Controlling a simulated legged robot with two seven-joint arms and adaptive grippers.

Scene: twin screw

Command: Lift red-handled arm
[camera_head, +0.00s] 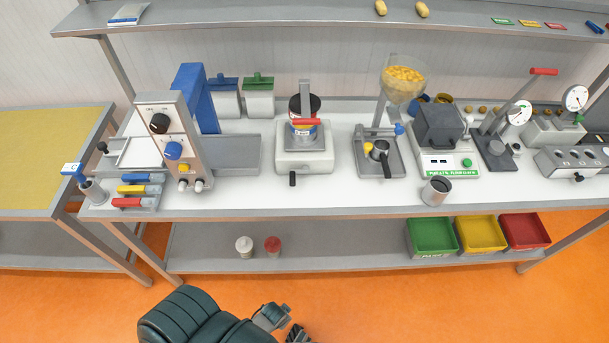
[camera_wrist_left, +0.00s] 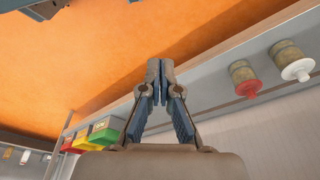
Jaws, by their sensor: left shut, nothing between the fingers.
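A second red handle (camera_head: 543,71) ends a slanted lever on a press (camera_head: 497,143) at the right. My left gripper (camera_head: 292,328) is low in front of the table, at the bottom of the head view, apart from both handles. In the left wrist view its fingers (camera_wrist_left: 160,72) are together with nothing between them. My right gripper is out of view.
The table front edge (camera_head: 330,211) and lower shelf (camera_head: 340,247) lie beyond my left gripper. A white-capped bottle (camera_head: 244,246) and a red-capped bottle (camera_head: 273,246) stand on that shelf, with coloured bins (camera_head: 432,237) at the right. A metal cup (camera_head: 436,191) stands near the edge.

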